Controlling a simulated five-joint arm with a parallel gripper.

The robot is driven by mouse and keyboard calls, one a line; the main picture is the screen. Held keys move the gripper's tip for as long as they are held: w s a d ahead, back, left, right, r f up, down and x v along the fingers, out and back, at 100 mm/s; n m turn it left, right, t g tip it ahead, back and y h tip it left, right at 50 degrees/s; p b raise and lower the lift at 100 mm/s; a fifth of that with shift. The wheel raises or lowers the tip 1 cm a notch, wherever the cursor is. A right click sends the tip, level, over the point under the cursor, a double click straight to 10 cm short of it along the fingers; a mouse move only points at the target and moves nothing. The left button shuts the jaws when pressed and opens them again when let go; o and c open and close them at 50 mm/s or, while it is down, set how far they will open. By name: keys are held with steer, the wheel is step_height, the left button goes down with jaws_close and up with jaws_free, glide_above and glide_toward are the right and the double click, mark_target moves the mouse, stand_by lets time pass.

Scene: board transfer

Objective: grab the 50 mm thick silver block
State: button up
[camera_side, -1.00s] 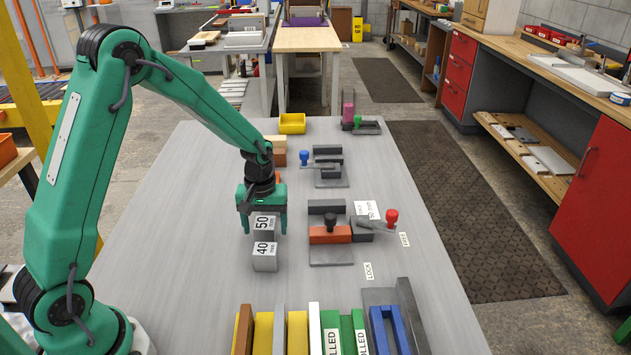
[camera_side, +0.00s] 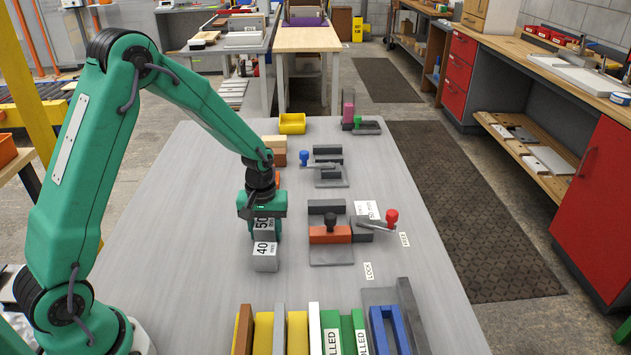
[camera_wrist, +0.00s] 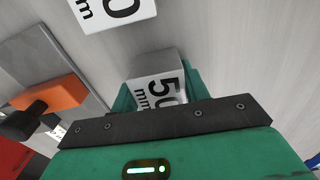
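The silver block marked 50 mm (camera_side: 264,226) stands on the grey table, partly covered by my gripper. My gripper (camera_side: 264,231) is over it with one green finger on each side, close against its sides. In the wrist view the 50 mm block (camera_wrist: 156,72) sits between the green fingers (camera_wrist: 160,88), and no clear gap shows. The block appears to be still at table level. A second silver block, marked 40 mm (camera_side: 265,257), stands just in front of it; its labelled top also shows in the wrist view (camera_wrist: 115,10).
An orange and black clamp fixture (camera_side: 330,236) with a red-knobbed lever (camera_side: 391,217) is to the right. A blue-knobbed fixture (camera_side: 328,170) is farther back. Coloured boards (camera_side: 297,330) stand upright at the front edge. A yellow bin (camera_side: 292,123) is at the back.

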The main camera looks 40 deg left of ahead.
mark_target(266, 223)
steer(key=shift+c, duration=0.8)
steer(key=shift+r, duration=0.15)
steer(key=shift+w+r, duration=0.1)
steer(key=shift+r, duration=0.45)
steer(key=r, duration=0.3)
steer(key=shift+d+r, duration=0.1)
steer(key=shift+d, duration=0.15)
steer(key=s+d+r, duration=0.5)
steer(key=d+r, duration=0.1)
steer(key=d, duration=0.4)
steer(key=shift+r, duration=0.2)
steer(key=shift+w, duration=0.15)
